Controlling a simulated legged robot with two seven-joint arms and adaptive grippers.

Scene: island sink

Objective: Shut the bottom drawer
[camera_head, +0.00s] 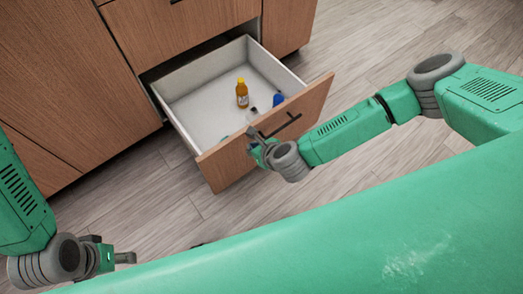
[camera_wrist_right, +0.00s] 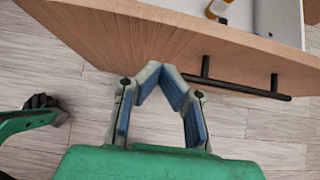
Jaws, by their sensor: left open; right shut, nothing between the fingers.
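The bottom drawer (camera_head: 208,110) stands pulled out from the wooden cabinet, with a white inside and a wood front (camera_head: 222,164) that has a black bar handle (camera_head: 287,126). The front and the handle (camera_wrist_right: 245,87) also show in the right wrist view. My right gripper (camera_head: 255,136) is shut and empty at the drawer front, left of the handle; its fingertips (camera_wrist_right: 160,68) meet close to the front's outer face. I cannot tell if they touch it.
Inside the drawer are an orange bottle with a yellow cap (camera_head: 242,94), a blue item (camera_head: 278,99) and a small item partly hidden by my gripper. A closed drawer (camera_head: 175,30) is above. The wood-plank floor (camera_head: 385,60) around is clear.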

